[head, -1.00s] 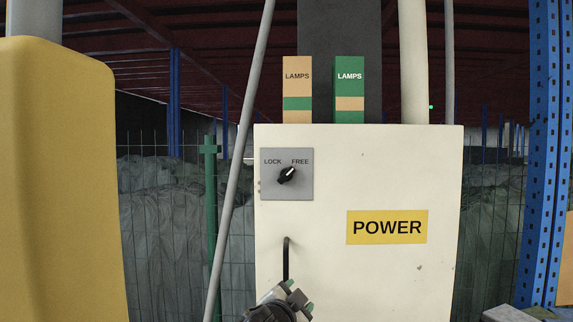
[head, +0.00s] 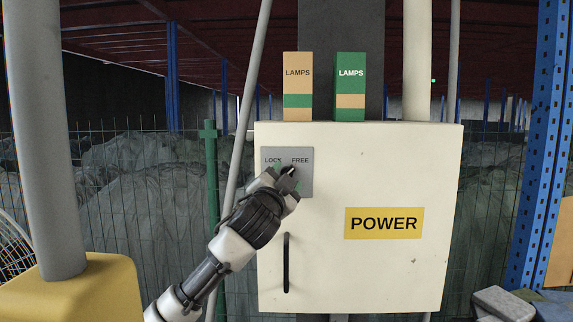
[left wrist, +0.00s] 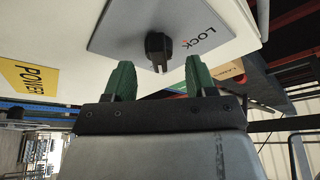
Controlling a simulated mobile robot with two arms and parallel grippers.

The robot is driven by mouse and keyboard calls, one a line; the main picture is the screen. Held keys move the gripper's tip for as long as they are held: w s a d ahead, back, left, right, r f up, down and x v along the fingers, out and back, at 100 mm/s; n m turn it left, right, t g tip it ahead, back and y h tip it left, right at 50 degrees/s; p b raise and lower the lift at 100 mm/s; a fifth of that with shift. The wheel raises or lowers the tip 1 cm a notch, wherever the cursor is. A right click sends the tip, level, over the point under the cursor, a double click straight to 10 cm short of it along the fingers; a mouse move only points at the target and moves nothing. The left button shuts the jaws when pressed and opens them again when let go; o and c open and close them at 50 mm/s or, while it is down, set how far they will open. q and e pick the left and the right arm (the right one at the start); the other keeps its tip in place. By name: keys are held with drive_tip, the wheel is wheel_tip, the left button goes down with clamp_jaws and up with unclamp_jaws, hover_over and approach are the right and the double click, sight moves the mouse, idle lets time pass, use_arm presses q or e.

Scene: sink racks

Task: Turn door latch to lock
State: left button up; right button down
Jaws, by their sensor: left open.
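The door latch is a black rotary knob (head: 291,170) on a grey plate (head: 305,184) marked LOCK and FREE, at the upper left of the cream cabinet door (head: 370,280). The knob's upper tip leans towards FREE; its lower part is hidden by my left gripper (head: 286,181). In the left wrist view, the knob (left wrist: 157,47) stands just beyond the two green fingertips of my left gripper (left wrist: 159,74), roughly centred between them. The jaws are open and empty, and I see no contact with the knob. My right gripper is not in view.
A black door handle (head: 286,262) is below the plate. A yellow POWER label (head: 384,223) is on the door. Two LAMPS boxes (head: 298,88) (head: 350,88) stand on top. A grey pole (head: 45,140) and yellow block (head: 85,292) are at left, a blue rack post (head: 540,150) at right.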

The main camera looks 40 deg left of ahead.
use_arm(q)
drive_tip(key=shift+p+x, duration=0.3)
drive_tip(key=shift+x, duration=0.7)
drive_tip(key=shift+c, duration=0.2)
drive_tip(key=c, duration=0.8)
drive_tip(key=shift+d+n+g+y+b, duration=0.1)
drive_tip(key=shift+n+g+y+b, duration=1.4)
drive_tip(key=shift+n, duration=2.65)
drive_tip(key=shift+a+n+g+y+b, duration=0.1)
drive_tip(key=shift+n+g+y+b, duration=0.75)
drive_tip(key=shift+n+y+b, duration=2.35)
drive_tip(key=shift+d+n+g+y+b, duration=0.1)
drive_tip(key=shift+n+g+b, duration=1.2)
drive_tip(key=shift+n, duration=3.85)
drive_tip(key=shift+c, duration=0.2)
drive_tip(key=shift+n, duration=0.3)
